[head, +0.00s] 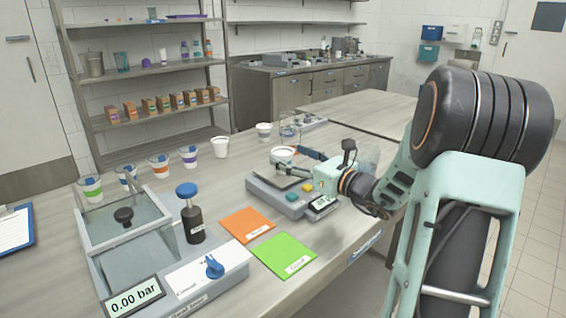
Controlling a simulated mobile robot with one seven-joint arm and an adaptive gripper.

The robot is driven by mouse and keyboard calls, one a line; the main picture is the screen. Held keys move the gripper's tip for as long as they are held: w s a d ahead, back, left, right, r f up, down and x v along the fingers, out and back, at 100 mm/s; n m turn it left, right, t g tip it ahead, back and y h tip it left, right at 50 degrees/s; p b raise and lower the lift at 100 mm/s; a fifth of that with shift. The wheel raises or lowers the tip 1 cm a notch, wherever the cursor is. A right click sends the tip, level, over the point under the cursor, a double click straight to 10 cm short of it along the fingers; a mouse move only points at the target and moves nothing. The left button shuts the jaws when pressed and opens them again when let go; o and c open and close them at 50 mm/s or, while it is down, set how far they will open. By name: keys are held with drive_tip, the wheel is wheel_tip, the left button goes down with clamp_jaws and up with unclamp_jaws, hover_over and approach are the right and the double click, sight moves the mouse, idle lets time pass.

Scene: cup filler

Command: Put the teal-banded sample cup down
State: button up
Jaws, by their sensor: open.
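A white cup (281,154) stands upright on or just over the plate of a grey scale (278,196). No teal band can be made out on it, as its lower part is partly hidden. My gripper (299,162) is open, low over the scale, with its fingers pointing left at the cup. One finger is on the far side and one on the near side. I cannot tell whether they touch the cup.
Banded cups, green (90,189), blue (127,177), orange (159,166) and purple (189,157), stand in a row at left. Plain white cups (221,147) stand behind. Orange (246,219) and green (284,251) mats lie in front, beside a pressure device (138,255).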

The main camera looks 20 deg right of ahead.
sight(275, 149)
drive_tip(key=x, duration=0.3)
drive_tip(key=shift+w, duration=0.2)
drive_tip(key=shift+c, duration=0.3)
